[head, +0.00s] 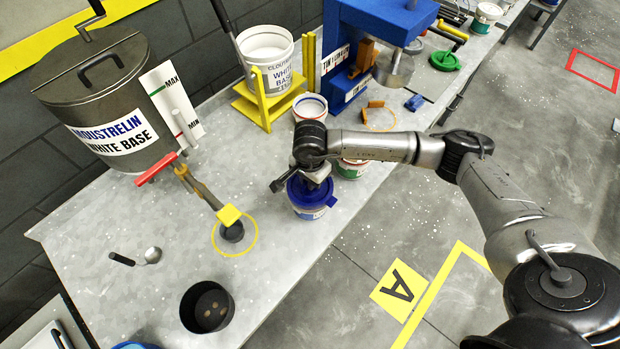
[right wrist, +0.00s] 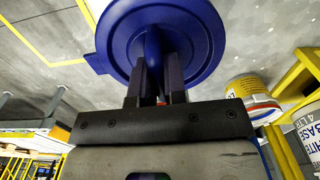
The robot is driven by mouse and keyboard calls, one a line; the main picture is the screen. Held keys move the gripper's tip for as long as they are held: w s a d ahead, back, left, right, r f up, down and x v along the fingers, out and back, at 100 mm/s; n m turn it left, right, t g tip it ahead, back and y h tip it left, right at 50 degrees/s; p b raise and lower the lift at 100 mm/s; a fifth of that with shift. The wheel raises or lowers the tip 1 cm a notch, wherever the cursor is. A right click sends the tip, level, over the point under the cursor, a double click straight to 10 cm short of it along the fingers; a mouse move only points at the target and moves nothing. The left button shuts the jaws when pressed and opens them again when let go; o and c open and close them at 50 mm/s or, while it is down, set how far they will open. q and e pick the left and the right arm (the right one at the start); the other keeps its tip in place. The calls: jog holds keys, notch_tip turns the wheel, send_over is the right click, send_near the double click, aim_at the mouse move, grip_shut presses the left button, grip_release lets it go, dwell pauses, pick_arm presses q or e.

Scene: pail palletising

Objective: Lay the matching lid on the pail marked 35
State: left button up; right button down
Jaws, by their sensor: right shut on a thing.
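My right gripper (head: 315,178) is shut on the upright grip of a round blue lid (head: 325,187). The lid also shows in the right wrist view (right wrist: 112,35), face-on with a side tab. In the head view the lid lies over the top of a small white pail with a blue label (head: 309,213) near the bench's front edge. I cannot tell whether the lid touches or is seated on its rim. The pail's number is too small to read. My left gripper is not in view.
Behind stand an open pail (head: 310,106) and a pail with a green and red label (head: 351,170), partly behind my arm. A blue press (head: 375,22), a green lid (head: 445,61) and a grey tank (head: 100,90) share the bench.

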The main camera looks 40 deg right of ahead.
jog(key=shift+f, duration=0.15)
dwell(0.4)
dwell(0.4)
jog(key=c, duration=1.3)
grip_release()
jog(key=o, duration=0.8)
jog(key=shift+r+p, duration=0.55)
jog(key=shift+r, duration=0.9)
jog(key=shift+r+p, duration=1.1)
jog(key=shift+r, duration=1)
